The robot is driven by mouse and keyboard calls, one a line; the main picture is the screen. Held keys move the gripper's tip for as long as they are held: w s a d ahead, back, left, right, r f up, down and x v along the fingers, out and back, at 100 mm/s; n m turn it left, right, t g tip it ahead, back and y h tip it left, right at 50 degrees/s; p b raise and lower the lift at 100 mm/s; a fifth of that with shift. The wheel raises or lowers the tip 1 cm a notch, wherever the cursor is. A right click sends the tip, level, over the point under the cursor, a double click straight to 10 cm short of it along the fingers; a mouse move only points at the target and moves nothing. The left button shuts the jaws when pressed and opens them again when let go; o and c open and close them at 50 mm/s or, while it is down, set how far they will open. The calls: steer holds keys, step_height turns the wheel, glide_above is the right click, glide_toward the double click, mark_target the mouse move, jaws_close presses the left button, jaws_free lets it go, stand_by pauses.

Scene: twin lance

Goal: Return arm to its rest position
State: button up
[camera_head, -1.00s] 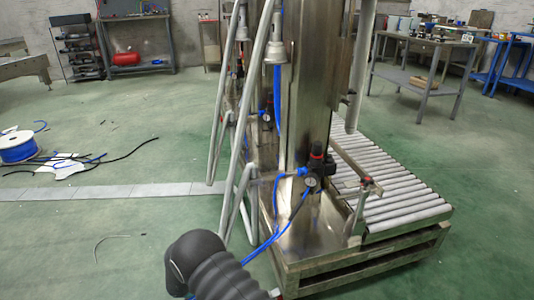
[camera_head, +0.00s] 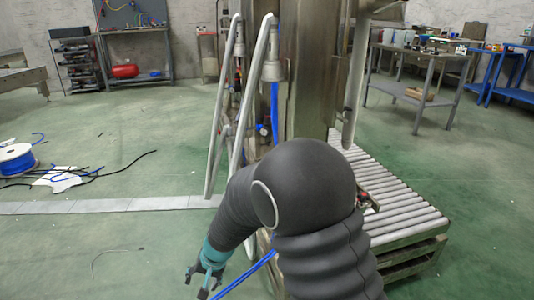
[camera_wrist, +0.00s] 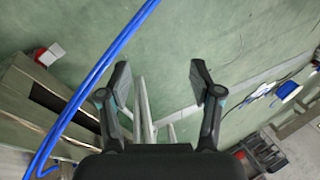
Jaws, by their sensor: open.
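My gripper (camera_head: 205,278) shows at the lower left of my dark, sleeved arm in the head view, pointing down toward the green floor. In the wrist view my gripper (camera_wrist: 160,85) has its two fingers spread apart, with nothing between them but floor and grey rails behind. My arm bends in front of the steel machine column (camera_head: 312,95) and hides its lower part. A blue hose (camera_head: 246,274) runs close to the right of the gripper in the head view; a blue hose (camera_wrist: 95,75) also crosses the left of the wrist view.
A roller conveyor (camera_head: 400,205) stands to the right of my arm. Grey tubular rails (camera_head: 222,110) rise behind it. A blue cable spool (camera_head: 16,160) and loose black cables lie on the floor at left. A workbench (camera_head: 425,60) stands at the back right. Open floor lies at left.

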steer(key=s+d+r+t+h+p, duration=0.1)
steer(key=s+d+r, duration=0.5)
steer(key=d+r, duration=0.3)
steer(key=s+d+r+t+h+p, duration=0.1)
steer(key=s+d+r+t+h, duration=0.1)
steer(key=s+d+r, duration=0.4)
steer(key=s+d+r+t+h+p, duration=0.1)
steer(key=s+d+r, duration=0.6)
steer(key=d+r, duration=0.7)
steer(key=d+p, duration=0.1)
steer(key=d, duration=0.4)
steer(key=shift+r+t, duration=0.25)
steer(key=shift+t, duration=0.05)
